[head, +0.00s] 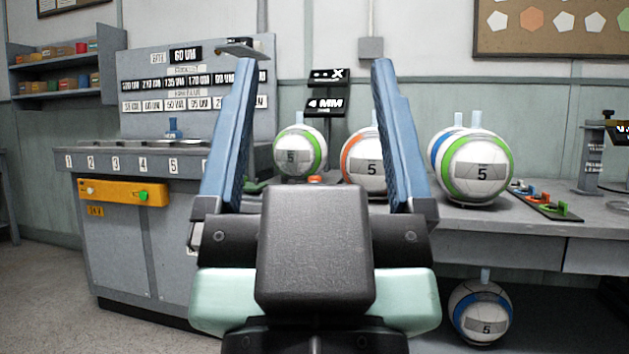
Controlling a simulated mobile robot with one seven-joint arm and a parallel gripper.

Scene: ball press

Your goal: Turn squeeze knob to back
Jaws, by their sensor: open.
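My gripper (312,68) is in the middle foreground, pointing away from me, with its two blue fingers spread wide and nothing held between them. No control in view is legibly marked as the squeeze knob, so I cannot tell which one it is. An orange panel (105,189) with a small green knob (143,196) is on the front of the grey numbered console (148,240) at left, apart from my gripper. A small blue knob-like part (173,128) stands on the console top. My gripper hides part of the console's right end and the bench behind it.
Several striped balls marked 5 stand on the grey bench, including a green-striped one (478,168) at right and another (299,151) between my fingers. A black strip with coloured parts (540,202) lies at right. A blue-striped ball (480,311) is below the bench. Floor at lower left is clear.

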